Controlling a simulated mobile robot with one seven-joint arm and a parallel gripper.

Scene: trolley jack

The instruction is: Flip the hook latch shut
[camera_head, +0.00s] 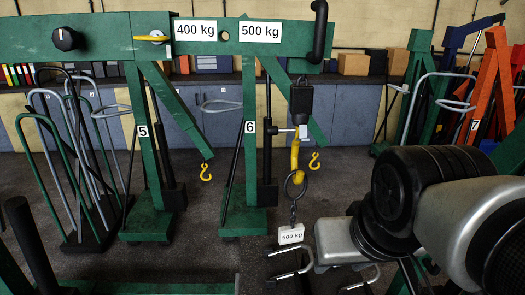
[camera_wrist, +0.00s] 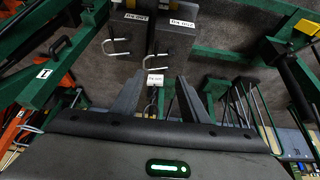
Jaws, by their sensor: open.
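The yellow crane hook (camera_head: 295,158) hangs from a black block (camera_head: 301,104) under the green boom, in the middle of the head view. A small silver piece (camera_head: 302,132), apparently the latch, sits at the top of the hook; its exact position is too small to tell. A dark ring (camera_head: 295,184) hangs at the hook, with a chain and a white 500 kg tag (camera_head: 291,234) below. My gripper (camera_wrist: 161,76) shows in the wrist view with its two fingers apart and nothing held. The tag (camera_wrist: 155,79) appears beyond and between the fingertips. I cannot make out the latch there.
The green boom (camera_head: 100,38) crosses above, on green posts (camera_head: 228,180). Weights with metal handles (camera_wrist: 117,47) stand on the floor below. Tubular racks (camera_head: 70,150) stand left; an orange crane (camera_head: 488,85) stands right. My arm fills the lower right of the head view.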

